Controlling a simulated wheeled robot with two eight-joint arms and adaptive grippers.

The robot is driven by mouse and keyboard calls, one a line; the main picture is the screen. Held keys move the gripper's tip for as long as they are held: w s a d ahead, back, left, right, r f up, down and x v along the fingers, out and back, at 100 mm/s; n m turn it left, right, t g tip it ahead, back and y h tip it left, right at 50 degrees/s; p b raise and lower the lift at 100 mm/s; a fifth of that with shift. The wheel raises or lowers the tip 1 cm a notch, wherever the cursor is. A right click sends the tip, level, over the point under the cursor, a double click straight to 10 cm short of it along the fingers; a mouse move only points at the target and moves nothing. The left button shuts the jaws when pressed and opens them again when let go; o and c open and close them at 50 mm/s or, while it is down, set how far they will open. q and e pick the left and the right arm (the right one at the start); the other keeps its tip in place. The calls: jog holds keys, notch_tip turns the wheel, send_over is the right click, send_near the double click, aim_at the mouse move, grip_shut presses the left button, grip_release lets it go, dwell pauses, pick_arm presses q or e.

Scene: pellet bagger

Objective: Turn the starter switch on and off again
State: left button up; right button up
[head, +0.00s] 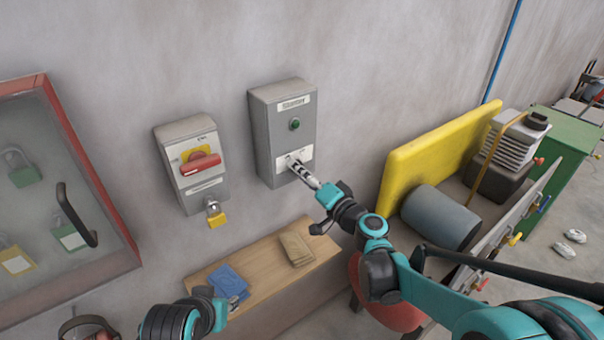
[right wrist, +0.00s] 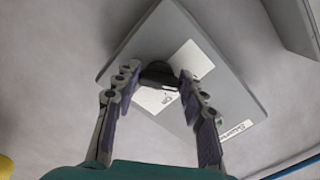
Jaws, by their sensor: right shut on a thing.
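The starter box (head: 267,140) is a grey box on the wall with a label reading "Starter" and a green lamp or button (head: 294,124). A white plate (head: 305,154) sits low on its front. My right gripper (head: 294,165) is at this plate, its fingers covering most of the switch in the head view. In the right wrist view, the dark switch knob (right wrist: 158,76) sits between the fingertips of my right gripper, which is shut on it. My left gripper (head: 236,300) is low in the head view, over the wooden shelf; its finger opening is unclear.
Left of the starter is a grey isolator box (head: 182,135) with a red handle (head: 201,164) and a yellow padlock (head: 216,217). A red-framed padlock cabinet (head: 72,140) is at far left. The wooden shelf (head: 262,262) below holds blue and tan items. A yellow board (head: 430,150) stands at right.

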jog(key=o, duration=1.2)
jog(key=shift+c, duration=0.2)
jog(key=v, duration=1.2)
jog(key=shift+s+a+f, duration=0.1)
